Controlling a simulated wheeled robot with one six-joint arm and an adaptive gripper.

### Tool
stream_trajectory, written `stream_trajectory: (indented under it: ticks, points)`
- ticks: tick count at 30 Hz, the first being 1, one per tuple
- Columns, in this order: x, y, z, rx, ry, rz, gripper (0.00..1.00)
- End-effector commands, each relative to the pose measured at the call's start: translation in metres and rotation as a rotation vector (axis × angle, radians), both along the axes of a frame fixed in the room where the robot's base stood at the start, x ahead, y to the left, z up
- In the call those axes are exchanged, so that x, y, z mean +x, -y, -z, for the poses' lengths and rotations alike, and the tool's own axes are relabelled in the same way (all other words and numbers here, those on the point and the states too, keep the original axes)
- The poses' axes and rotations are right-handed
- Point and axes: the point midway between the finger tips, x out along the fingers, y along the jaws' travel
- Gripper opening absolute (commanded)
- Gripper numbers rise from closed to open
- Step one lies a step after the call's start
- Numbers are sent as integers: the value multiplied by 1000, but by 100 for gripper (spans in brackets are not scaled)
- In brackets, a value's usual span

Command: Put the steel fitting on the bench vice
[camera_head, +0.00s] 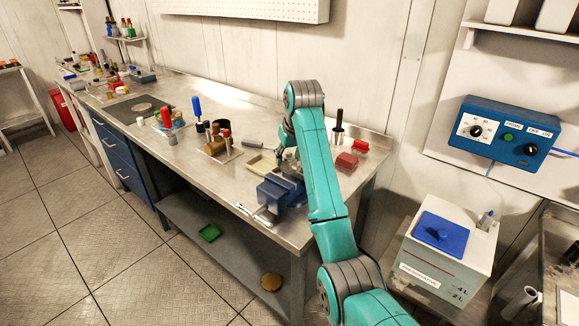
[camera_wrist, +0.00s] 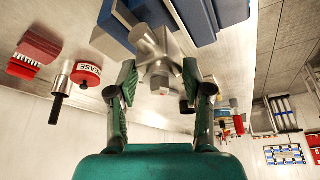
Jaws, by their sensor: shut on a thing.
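The steel fitting (camera_wrist: 157,52) is a bright grey piece with short stubs, seen between the fingers of my gripper (camera_wrist: 158,82) in the wrist view. My gripper is shut on it. The blue bench vice (camera_head: 277,193) stands at the front edge of the steel bench in the head view. It also shows in the wrist view (camera_wrist: 207,18), close behind the fitting. In the head view my gripper (camera_head: 291,160) is over the vice, and my arm partly covers the area. I cannot tell whether the fitting touches the vice.
On the bench (camera_head: 240,188), a beige tray (camera_head: 262,163) lies left of the vice. Red blocks (camera_head: 347,160) and a black-handled tool (camera_head: 338,128) stand right of it. A red tin marked GREASE (camera_wrist: 87,73) shows in the wrist view. Bottles and tools fill the bench further left.

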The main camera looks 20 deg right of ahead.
Motion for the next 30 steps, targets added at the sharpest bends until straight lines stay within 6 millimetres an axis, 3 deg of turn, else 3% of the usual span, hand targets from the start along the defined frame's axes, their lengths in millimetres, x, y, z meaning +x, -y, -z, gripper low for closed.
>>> stream_trajectory:
  ticks: [7,19,20,22,23,30]
  points:
    - [0,0,30,0,-1,0,0]
    - [0,0,35,0,0,0,0]
    - [0,0,36,0,-1,0,52]
    - [0,0,36,0,-1,0,70]
    - [0,0,36,0,-1,0,75]
    - [0,0,36,0,-1,0,75]
